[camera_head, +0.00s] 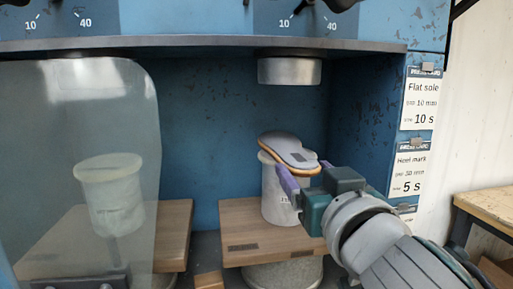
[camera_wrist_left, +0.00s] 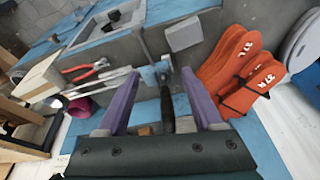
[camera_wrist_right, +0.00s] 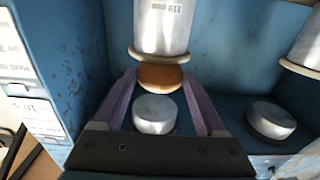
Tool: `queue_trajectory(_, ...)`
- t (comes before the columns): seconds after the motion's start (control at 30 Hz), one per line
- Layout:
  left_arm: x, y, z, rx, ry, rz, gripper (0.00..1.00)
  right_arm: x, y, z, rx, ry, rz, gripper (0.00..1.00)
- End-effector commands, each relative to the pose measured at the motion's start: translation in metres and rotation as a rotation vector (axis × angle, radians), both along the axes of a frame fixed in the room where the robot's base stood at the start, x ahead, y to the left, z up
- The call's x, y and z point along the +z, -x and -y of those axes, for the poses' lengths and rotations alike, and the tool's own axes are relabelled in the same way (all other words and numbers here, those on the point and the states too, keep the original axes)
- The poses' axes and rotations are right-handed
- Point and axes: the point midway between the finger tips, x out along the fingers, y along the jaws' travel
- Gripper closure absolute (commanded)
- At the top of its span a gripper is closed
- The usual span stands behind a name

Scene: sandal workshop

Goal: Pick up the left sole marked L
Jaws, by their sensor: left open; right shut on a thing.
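A sole (camera_head: 289,150) with a grey top and tan edge lies over the top of a pale post (camera_head: 272,190) under the right press head (camera_head: 289,70). A small dark patch shows on it; I cannot read an L. My right gripper (camera_head: 306,173) is shut on its near end, with purple fingers on either side. In the right wrist view, which looks inverted, the sole's brown end (camera_wrist_right: 160,77) shows between the fingers, against the post's rim. My left gripper (camera_wrist_left: 158,76) is open and empty in the left wrist view, and is outside the head view.
A clear shield (camera_head: 130,100) covers the left press bay and its post (camera_head: 109,190). Wooden blocks surround the posts. Instruction cards (camera_head: 421,100) hang at right.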

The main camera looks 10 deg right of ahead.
Motion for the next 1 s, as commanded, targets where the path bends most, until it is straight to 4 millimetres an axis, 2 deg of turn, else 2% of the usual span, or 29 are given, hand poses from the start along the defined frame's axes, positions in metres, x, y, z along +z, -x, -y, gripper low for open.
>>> queue_trajectory(0.63, 0.014, 0.000, 0.002, 0.006, 0.008, 0.001, 0.32, 0.015, 0.000, 0.000, 0.000, 0.000, 0.002, 0.67)
queue_trajectory(0.9, 0.014, 0.000, 0.003, 0.007, 0.011, 0.000, 0.32, 0.015, 0.000, 0.000, 0.000, 0.000, 0.002, 0.67)
queue_trajectory(0.93, 0.014, 0.000, 0.003, 0.007, 0.011, 0.000, 0.32, 0.015, 0.000, 0.000, 0.000, 0.000, 0.002, 0.28)
queue_trajectory(1.0, 0.014, 0.000, 0.003, 0.007, 0.010, 0.001, 0.32, 0.015, 0.000, 0.000, 0.000, 0.000, 0.002, 0.36)
